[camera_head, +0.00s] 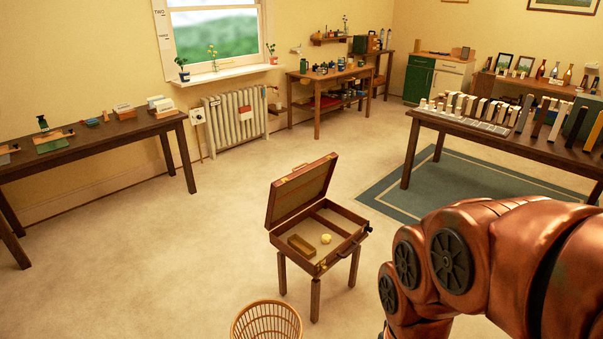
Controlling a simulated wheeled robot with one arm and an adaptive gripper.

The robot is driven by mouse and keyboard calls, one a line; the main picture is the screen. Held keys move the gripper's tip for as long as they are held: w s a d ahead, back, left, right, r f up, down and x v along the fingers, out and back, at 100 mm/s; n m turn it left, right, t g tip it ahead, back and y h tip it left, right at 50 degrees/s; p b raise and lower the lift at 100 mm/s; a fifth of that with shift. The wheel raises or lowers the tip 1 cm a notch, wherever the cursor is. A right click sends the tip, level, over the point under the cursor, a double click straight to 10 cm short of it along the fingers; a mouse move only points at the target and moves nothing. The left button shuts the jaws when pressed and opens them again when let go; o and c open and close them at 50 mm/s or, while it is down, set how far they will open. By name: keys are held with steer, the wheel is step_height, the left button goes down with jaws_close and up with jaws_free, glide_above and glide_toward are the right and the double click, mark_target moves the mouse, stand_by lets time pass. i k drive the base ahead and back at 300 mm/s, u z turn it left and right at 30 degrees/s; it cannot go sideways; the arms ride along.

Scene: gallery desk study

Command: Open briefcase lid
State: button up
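A brown briefcase (334,239) sits on a small wooden stand with legs in the middle of the floor. Its lid (301,191) is raised, tilted up and back toward the left. The inside shows a divider, a small tan box (301,246) and a small yellow object (326,239). My copper-coloured arm fills the lower right, to the right of the briefcase. My gripper is not in view.
A wicker basket (266,321) stands on the floor in front of the briefcase. A long table (497,140) is at the right by a green rug (447,187). Another table (97,136) is at the left.

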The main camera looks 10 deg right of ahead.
mark_target(292, 193)
steer(key=z, duration=0.55)
steer(key=i, duration=0.65)
steer(key=z, duration=0.5)
steer(key=i, duration=0.8)
steer(key=u, duration=0.8)
steer(key=i, duration=0.7)
steer(key=u, duration=0.65)
